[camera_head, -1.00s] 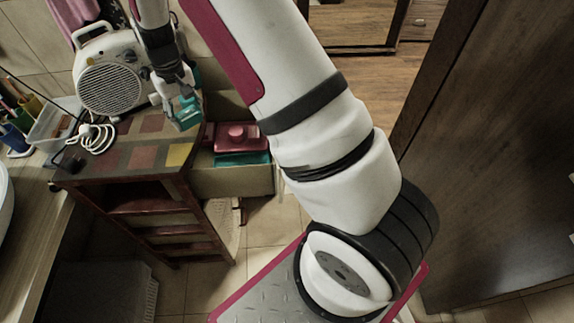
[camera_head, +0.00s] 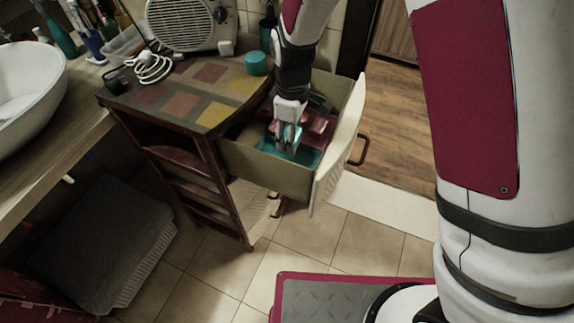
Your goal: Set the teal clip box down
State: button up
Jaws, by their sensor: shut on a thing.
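My gripper (camera_head: 287,148) points down inside the open drawer (camera_head: 262,172) of the cabinet. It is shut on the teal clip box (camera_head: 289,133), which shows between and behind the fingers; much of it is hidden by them. A teal piece (camera_head: 305,156) lies low in the drawer around the fingertips. A dark red box (camera_head: 320,122) is in the drawer just right of and behind the gripper. I cannot tell whether the held box touches the teal piece or the drawer floor.
The patchwork cabinet top (camera_head: 190,92) holds a round teal container (camera_head: 256,63), a white fan heater (camera_head: 180,25) and a coiled white cable (camera_head: 150,68). The drawer front (camera_head: 340,145) stands out over the tiled floor (camera_head: 330,240). A white basin (camera_head: 30,95) is at the left.

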notch_tip(320, 180, down, 11)
jog(key=shift+a+f, duration=0.1)
jog(key=shift+a, duration=0.05)
dwell(0.4)
jog(key=o, duration=1.1)
jog(key=shift+f, duration=0.15)
notch_tip(320, 180, up, 12)
jog(key=shift+r, duration=0.2)
